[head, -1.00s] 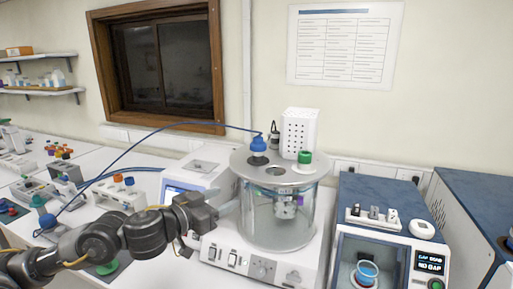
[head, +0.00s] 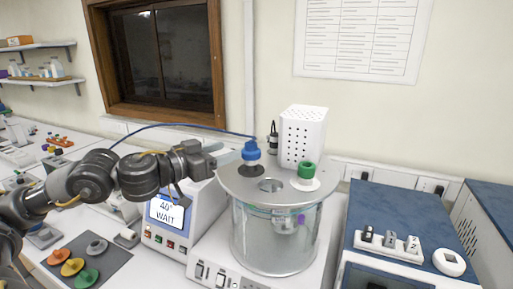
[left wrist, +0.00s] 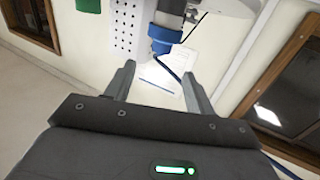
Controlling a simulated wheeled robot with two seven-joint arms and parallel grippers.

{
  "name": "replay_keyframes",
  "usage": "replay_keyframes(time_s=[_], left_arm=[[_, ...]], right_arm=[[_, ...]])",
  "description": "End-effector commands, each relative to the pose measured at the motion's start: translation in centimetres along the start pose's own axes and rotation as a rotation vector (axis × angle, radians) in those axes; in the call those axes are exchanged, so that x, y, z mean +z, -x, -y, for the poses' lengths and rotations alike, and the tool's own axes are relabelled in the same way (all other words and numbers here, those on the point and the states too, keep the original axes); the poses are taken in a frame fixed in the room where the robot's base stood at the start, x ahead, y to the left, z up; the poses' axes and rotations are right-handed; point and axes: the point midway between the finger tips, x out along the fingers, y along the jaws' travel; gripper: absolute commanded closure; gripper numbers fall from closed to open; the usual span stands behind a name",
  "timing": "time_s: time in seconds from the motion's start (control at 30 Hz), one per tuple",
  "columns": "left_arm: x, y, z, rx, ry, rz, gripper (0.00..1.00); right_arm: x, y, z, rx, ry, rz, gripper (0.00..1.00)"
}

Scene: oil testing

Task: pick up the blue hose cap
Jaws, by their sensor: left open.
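The blue hose cap (head: 250,150) sits on a dark fitting on top of the round metal lid (head: 235,181) of the glass bath. A blue hose (head: 180,125) runs from it to the left. My left gripper (head: 228,157) is open and empty, just left of the cap at about its height. In the left wrist view the cap (left wrist: 163,38) is beyond the two fingertips (left wrist: 158,78), roughly centred between them and not between the fingers. My right gripper is not in view.
A green cap (head: 306,169) and a white perforated box (head: 304,137) stand to the right on the lid. A white device with a screen reading "40° WAIT" (head: 166,213) is below my left arm. A blue-topped machine (head: 400,203) stands at right.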

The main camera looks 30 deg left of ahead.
Motion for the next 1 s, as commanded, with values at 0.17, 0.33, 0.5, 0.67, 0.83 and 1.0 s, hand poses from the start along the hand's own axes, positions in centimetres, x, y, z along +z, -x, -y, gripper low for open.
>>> replay_keyframes(time_s=[0.17,0.33,0.5,0.67,0.83,1.0], left_arm=[[-0.3,-1.8,0.4,-0.011,0.005,0.000,0.46],[-0.1,-4.1,0.5,-0.012,0.003,0.001,0.46],[0.1,-4.9,0.4,-0.010,0.000,0.003,0.46],[-0.1,-5.9,0.1,-0.006,0.002,0.001,0.46],[-0.1,-8.5,-0.1,-0.008,0.002,0.002,0.46],[0.2,-10.1,-0.1,-0.008,0.001,0.002,0.46]], right_arm=[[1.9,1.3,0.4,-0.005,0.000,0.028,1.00],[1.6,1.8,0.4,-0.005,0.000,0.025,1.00],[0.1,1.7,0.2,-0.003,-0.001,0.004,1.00],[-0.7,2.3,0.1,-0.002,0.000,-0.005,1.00],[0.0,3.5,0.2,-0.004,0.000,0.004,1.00],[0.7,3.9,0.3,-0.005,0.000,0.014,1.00]])
